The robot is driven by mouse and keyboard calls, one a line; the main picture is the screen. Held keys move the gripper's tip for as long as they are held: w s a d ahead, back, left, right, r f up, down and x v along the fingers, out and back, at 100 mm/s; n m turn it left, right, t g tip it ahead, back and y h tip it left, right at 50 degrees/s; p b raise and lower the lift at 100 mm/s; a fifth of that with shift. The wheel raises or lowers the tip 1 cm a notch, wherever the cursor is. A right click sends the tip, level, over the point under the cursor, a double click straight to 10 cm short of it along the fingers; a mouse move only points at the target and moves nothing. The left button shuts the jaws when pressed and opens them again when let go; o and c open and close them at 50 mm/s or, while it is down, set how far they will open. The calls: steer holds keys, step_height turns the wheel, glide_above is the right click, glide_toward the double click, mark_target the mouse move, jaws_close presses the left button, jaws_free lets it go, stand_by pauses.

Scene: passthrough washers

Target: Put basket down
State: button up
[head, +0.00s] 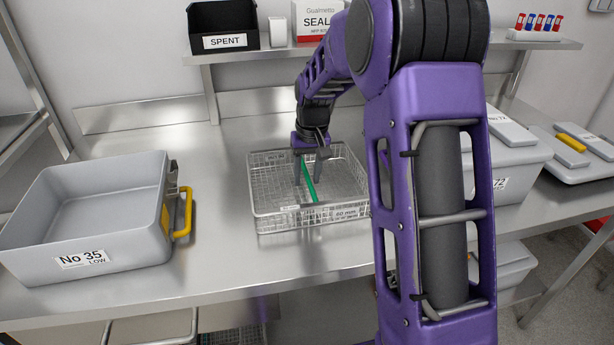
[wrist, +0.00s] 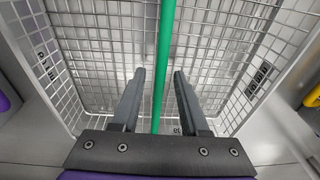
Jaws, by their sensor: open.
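The wire basket (head: 262,208) rests on the steel bench in the middle of the head view. A green bar (head: 308,182) runs across it from back to front. My gripper (head: 310,178) points down over the basket with its fingers on either side of the green bar. In the wrist view the grey fingers of my gripper (wrist: 158,95) are spread apart, and the green bar (wrist: 164,50) passes between them with gaps on both sides. The basket's mesh (wrist: 100,45) fills the view beneath the fingers. The basket looks empty where it can be seen.
A grey open bin marked No 35 (head: 90,240) with a yellow latch (head: 182,215) stands to the left. Lidded grey boxes (head: 520,160) stand to the right, behind my arm. A shelf (head: 245,55) at the back holds a black SPENT bin (head: 222,25). Bare bench lies around the basket.

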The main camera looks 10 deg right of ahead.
step_height(320, 180, up, 12)
steer(key=s+p, duration=0.1)
steer(key=shift+s+d+f, duration=0.2)
steer(key=shift+d, duration=0.05)
